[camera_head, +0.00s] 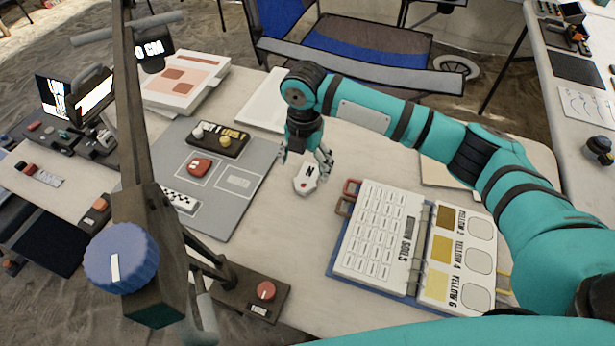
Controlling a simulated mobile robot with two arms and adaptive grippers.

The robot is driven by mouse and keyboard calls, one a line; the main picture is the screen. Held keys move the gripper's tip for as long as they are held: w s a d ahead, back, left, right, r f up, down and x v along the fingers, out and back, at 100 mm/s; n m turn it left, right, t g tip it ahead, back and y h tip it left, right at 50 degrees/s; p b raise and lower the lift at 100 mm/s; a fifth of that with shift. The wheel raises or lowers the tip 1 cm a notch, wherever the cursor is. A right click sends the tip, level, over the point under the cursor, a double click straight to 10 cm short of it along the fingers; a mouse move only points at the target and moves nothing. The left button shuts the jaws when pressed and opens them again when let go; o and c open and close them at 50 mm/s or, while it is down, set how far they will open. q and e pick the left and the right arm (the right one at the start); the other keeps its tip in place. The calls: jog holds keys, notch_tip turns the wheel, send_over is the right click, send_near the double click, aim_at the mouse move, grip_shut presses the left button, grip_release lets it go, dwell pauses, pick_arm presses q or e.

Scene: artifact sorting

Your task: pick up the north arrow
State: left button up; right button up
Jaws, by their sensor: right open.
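The north arrow (306,183) is a small white pointed piece with a black N and a red mark. It lies on the pale table just right of the grey mat. My right gripper (304,160) points down directly above and behind the arrow, with its fingers spread apart and nothing visible between them. In this view the fingertips reach close to the arrow's far end; I cannot tell whether they touch it. My left gripper is not in view.
The grey mat (259,167) holds a red piece (199,166), a checkered scale bar (180,198) and a dark tray (235,151). An open soil color book (375,237) lies right of the arrow. A dark stand with a blue knob (121,259) rises at front left.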

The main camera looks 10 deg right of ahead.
aim_at(306, 180)
jog(key=shift+d+f, duration=0.1)
jog(key=shift+f, duration=2.65)
jog(key=c, duration=1.3)
